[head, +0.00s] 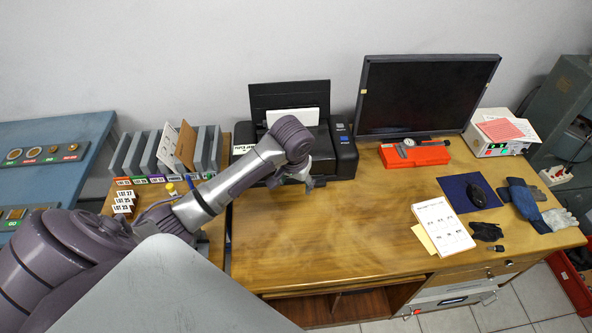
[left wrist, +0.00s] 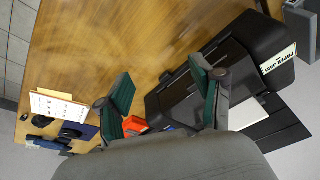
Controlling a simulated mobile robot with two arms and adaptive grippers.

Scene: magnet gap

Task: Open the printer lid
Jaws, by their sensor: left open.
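The black printer (head: 344,155) stands at the back of the wooden desk, with white paper in its raised rear tray (head: 318,97). My left arm and wrist cover much of its top and front, so I cannot tell its lid's state in the head view. My left gripper (head: 298,180) is at the printer's front edge, open and empty. In the left wrist view the two fingers of the gripper (left wrist: 165,95) are spread apart, with the printer (left wrist: 250,45) behind and beside the right finger. Contact is unclear. My right gripper is out of view.
A monitor (head: 425,95) and a red case (head: 415,155) stand right of the printer. Upright file holders (head: 165,150) are on its left. The desk's middle (head: 330,235) is clear.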

